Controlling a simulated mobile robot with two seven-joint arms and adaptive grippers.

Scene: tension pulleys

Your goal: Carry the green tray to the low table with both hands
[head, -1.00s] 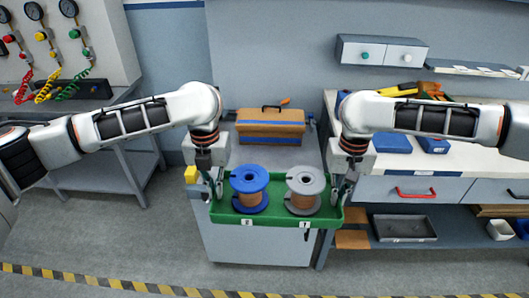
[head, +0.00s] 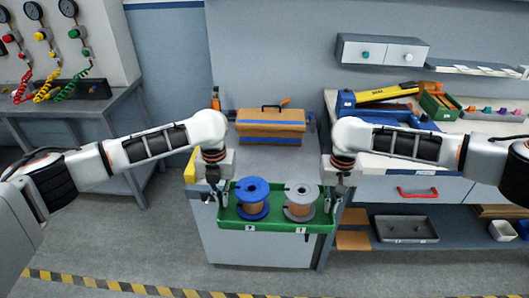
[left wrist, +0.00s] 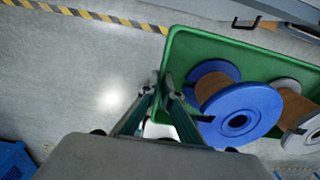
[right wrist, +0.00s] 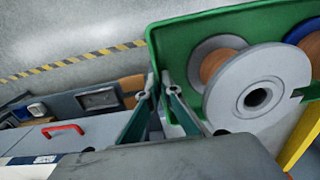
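The green tray (head: 275,227) is held level between my two grippers, in front of a grey cabinet. A blue spool (head: 252,187) and a grey spool (head: 301,188), both wound with copper-coloured material, stand upright in it. My left gripper (head: 217,198) is at the tray's left wall; in the left wrist view its fingertips (left wrist: 159,89) straddle the wall. My right gripper (head: 335,196) is at the right wall; in the right wrist view its fingertips (right wrist: 156,91) straddle it. Both look shut on the tray walls. I cannot tell which surface is the low table.
The grey cabinet (head: 250,245) carries an orange-brown toolbox (head: 271,126). A white-topped workbench with a red drawer handle (head: 417,192) stands at the right. A grey bench (head: 100,120) stands at the left. Open floor with a striped line (head: 130,288) lies in front.

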